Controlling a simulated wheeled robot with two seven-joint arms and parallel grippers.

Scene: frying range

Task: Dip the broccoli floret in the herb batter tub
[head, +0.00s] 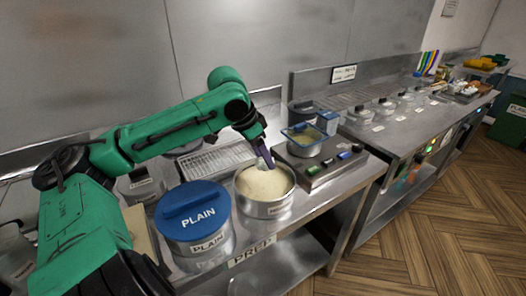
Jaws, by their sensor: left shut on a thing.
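My left gripper (267,161) reaches down over an open round metal tub (268,210) of pale cream batter (266,185). The gripper is shut on a small pale thing (258,177) at the back of the batter. It is too small and hidden to tell whether this is the broccoli floret; no green floret shows clearly. I cannot tell how deep it sits. The label on the open tub is too small to read. Beside it on the left stands a tub with a blue lid marked PLAIN (194,207). My right gripper is not in view.
A small pan with a blue-rimmed basket (304,138) stands on a dark-fronted cooker (325,165) right of the open tub. A wire rack (215,161) lies behind. Several lidded containers (385,106) line the far counter. The wooden floor (430,215) at right is clear.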

